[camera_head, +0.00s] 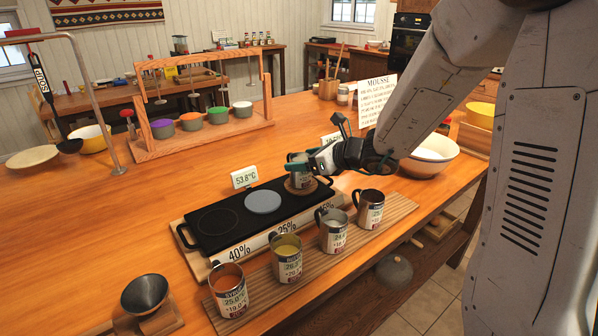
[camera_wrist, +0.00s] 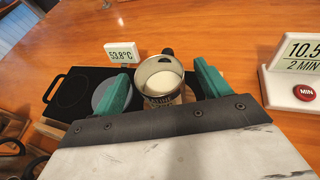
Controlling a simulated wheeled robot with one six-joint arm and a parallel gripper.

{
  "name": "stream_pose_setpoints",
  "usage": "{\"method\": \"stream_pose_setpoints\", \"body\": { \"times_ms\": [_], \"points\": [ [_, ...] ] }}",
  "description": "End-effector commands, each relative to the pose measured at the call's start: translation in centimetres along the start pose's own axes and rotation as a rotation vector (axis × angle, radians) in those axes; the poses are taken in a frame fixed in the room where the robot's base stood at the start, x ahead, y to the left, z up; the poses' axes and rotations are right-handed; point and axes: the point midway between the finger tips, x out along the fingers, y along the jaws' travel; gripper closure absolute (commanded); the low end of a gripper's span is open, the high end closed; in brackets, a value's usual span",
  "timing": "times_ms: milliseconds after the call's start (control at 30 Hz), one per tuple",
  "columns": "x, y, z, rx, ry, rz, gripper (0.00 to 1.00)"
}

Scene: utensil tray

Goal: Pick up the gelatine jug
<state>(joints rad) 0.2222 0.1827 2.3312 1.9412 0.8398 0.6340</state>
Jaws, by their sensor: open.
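A metal jug (camera_head: 299,178) stands upright at the right end of the black hot plate (camera_head: 217,213), on a round brown patch. In the wrist view the jug (camera_wrist: 159,82) holds pale contents, and its dark handle points away. My gripper (camera_head: 316,161) is at this jug. In the wrist view the green fingers of my gripper (camera_wrist: 160,74) are open, one on each side of the jug, with gaps visible.
Several labelled jugs (camera_head: 333,231) stand on a wooden board in front of the hot plate. A temperature sign (camera_head: 244,177) stands behind it. A timer with a red button (camera_wrist: 304,93) is at the right in the wrist view. A white bowl (camera_head: 430,156) stands behind my arm.

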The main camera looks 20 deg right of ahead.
Motion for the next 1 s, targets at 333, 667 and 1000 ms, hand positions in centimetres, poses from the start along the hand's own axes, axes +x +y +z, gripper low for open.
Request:
{"method": "stream_pose_setpoints", "body": {
  "times_ms": [333, 667, 1000],
  "points": [
    [3.8, 0.1, -0.1, 0.000, 0.001, 0.001, 0.24],
    [3.8, 0.1, 0.0, -0.001, 0.001, 0.001, 0.66],
    [3.6, 0.1, 0.2, -0.002, -0.001, 0.001, 0.82]
  ]
}}
